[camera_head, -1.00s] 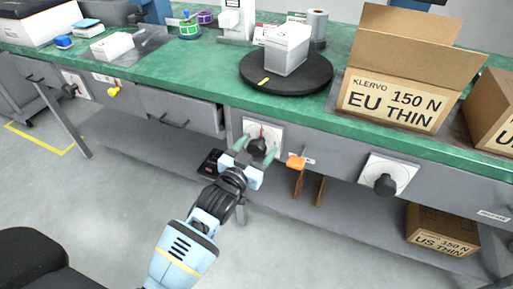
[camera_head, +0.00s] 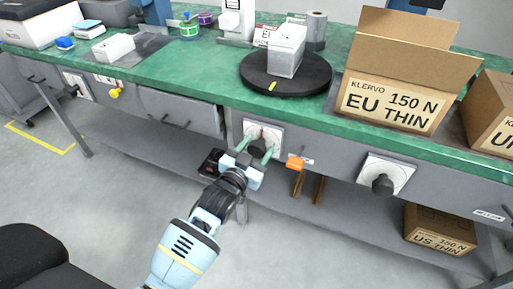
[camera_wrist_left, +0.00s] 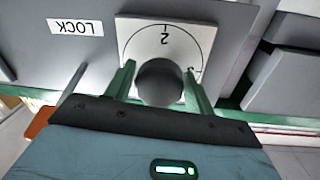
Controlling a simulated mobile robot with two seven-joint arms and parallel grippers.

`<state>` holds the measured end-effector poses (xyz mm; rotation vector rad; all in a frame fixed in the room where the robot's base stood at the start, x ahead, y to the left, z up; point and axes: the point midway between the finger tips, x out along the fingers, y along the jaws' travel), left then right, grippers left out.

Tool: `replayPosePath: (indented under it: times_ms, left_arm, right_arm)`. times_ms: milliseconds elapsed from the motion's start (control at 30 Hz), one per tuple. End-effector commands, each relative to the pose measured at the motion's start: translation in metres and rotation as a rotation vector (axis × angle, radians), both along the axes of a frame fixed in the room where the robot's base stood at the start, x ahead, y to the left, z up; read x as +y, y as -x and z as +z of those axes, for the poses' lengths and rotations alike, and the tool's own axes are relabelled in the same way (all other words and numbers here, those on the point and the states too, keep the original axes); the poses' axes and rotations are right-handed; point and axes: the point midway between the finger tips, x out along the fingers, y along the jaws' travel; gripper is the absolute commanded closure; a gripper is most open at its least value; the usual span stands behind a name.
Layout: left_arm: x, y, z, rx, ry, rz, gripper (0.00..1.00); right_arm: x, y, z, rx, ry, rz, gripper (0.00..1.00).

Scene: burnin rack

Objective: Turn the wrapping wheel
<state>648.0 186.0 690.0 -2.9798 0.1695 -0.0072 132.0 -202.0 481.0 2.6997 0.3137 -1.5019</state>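The wrapping wheel appears as a round black turntable (camera_head: 312,84) on the green bench, with a yellow mark near its front edge. A pale box (camera_head: 287,50) stands on it. Below, on the bench front, a black round knob (camera_head: 257,147) sits on a white dial plate. In the left wrist view the knob (camera_wrist_left: 160,82) lies between my green fingers, with the dial plate (camera_wrist_left: 165,42) showing a 2 behind it. My left gripper (camera_head: 257,147) is open, its fingers on either side of the knob with narrow gaps. My right gripper is not in view.
A LOCK label (camera_wrist_left: 75,27) is beside the dial. An orange part (camera_head: 295,163) and a second knob (camera_head: 382,184) are to the right on the bench front. A drawer (camera_head: 180,112) is to the left. An open carton (camera_head: 390,100) stands right of the turntable.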

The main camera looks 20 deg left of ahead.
Motion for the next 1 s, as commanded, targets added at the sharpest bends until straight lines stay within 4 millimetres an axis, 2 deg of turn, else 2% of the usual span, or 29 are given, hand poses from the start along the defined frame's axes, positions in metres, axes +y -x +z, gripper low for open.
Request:
replayPosePath:
  times_ms: [33,100,467,800,1000]
  left_arm:
    - [0.000,0.000,0.000,0.000,0.001,0.000,0.39]
    - [0.000,0.000,0.000,0.000,0.001,0.000,0.32]
    - [0.000,0.005,-0.001,0.002,0.001,0.000,0.32]
    - [0.006,0.052,0.001,0.002,0.001,0.000,0.32]
    - [0.008,0.072,0.001,0.000,0.001,0.000,0.32]
  right_arm:
    - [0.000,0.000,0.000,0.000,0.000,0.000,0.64]
    - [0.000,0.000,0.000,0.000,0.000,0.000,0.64]
    - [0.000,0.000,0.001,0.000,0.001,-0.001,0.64]
    - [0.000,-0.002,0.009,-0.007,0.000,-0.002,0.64]
    - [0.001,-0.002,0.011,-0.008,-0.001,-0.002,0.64]
